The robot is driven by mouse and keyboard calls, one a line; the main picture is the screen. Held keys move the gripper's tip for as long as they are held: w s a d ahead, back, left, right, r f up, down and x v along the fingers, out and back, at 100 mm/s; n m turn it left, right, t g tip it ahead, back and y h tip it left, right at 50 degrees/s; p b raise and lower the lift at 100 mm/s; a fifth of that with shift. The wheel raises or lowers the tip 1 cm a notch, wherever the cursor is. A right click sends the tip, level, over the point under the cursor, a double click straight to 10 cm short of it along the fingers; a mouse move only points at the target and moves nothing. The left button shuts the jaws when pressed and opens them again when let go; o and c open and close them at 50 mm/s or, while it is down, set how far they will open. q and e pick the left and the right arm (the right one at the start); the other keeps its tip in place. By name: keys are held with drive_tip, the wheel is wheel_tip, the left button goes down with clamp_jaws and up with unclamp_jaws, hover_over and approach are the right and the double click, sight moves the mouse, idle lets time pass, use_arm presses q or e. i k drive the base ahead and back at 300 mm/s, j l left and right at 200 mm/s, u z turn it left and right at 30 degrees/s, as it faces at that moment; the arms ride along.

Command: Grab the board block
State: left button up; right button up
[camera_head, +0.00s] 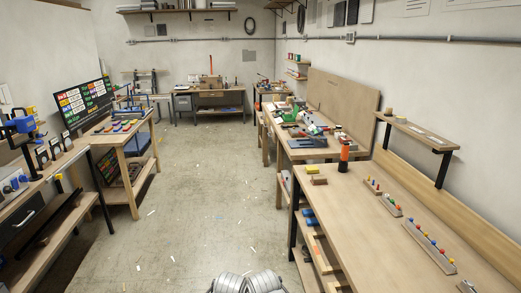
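I cannot tell for certain which thing is the board block. On the right workbench (385,225), a small brown block (319,181) lies near the left edge. A yellow block (312,170) sits just behind it. Long wooden strips with coloured knobs lie farther right on the same top; one strip (430,247) is near the front. Neither of my grippers shows in the head view. Only grey ribbed metal parts, probably mine, show at the bottom middle.
A black and orange cylinder (344,156) stands upright on the right bench. A cluttered bench (300,149) stands behind it. On the left are a wooden table (109,138) with coloured pieces and a nearer bench (55,172). The floor (210,190) between is open, with small scraps.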

sight(337, 135)
drive_tip(key=i+u, duration=0.1)
drive_tip(key=i, duration=1.7)
drive_tip(key=i+j+z, duration=0.1)
drive_tip(key=i+z, duration=0.25)
drive_tip(key=i+j+z, duration=0.35)
drive_tip(key=i, duration=0.25)
drive_tip(key=i+j+z, duration=1.1)
drive_tip(key=j+z, duration=0.2)
